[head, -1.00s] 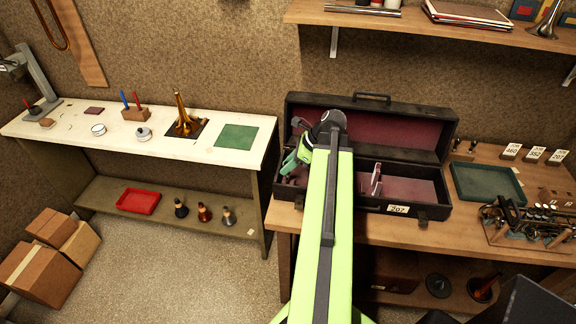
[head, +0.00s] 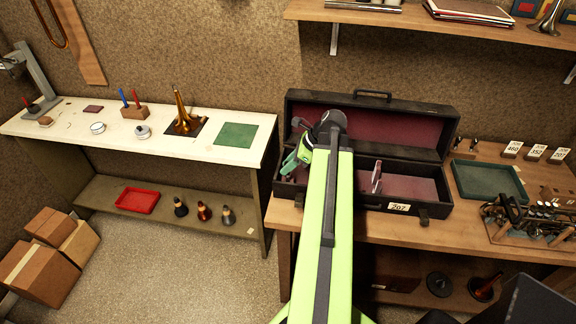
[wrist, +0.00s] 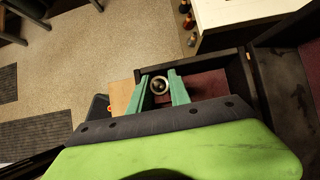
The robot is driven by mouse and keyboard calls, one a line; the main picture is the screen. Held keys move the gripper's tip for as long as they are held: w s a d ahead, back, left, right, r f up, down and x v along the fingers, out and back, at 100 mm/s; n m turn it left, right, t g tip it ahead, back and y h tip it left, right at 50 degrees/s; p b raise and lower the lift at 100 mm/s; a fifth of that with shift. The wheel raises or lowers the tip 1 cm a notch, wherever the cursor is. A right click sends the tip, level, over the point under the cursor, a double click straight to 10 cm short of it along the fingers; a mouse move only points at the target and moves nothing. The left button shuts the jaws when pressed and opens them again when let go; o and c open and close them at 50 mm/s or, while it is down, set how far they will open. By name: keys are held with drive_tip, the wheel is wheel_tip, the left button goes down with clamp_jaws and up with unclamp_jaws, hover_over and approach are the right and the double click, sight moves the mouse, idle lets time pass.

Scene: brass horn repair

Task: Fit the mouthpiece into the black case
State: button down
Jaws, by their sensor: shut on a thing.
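The black case (head: 405,208) stands open on the wooden bench, lid raised at the back, with a dark red lining and the number 207 on its front. My gripper (head: 289,167) is over the left end of the case. In the wrist view my gripper (wrist: 161,90) has its green fingers shut on the mouthpiece (wrist: 160,85), seen end-on as a round metal ring with a dark centre. Below it are the case's left wall and red floor (wrist: 208,84). In the head view the mouthpiece cannot be made out. I cannot tell whether it touches the case.
An upright divider (head: 376,177) stands inside the case, right of my gripper. A green tray (head: 490,181) and a rack of brass valve parts (head: 530,220) lie to the right. A white-topped bench (head: 70,124) stands to the left, with a gap between the benches.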

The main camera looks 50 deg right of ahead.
drive_tip(key=shift+f+b, duration=1.15)
drive_tip(key=shift+f, duration=0.05)
drive_tip(key=c, duration=1.1)
unclamp_jaws()
drive_tip(key=p+v, duration=1.4)
drive_tip(key=v, duration=0.3)
drive_tip(key=shift+s+d+r, duration=0.1)
drive_tip(key=shift+r, duration=0.05)
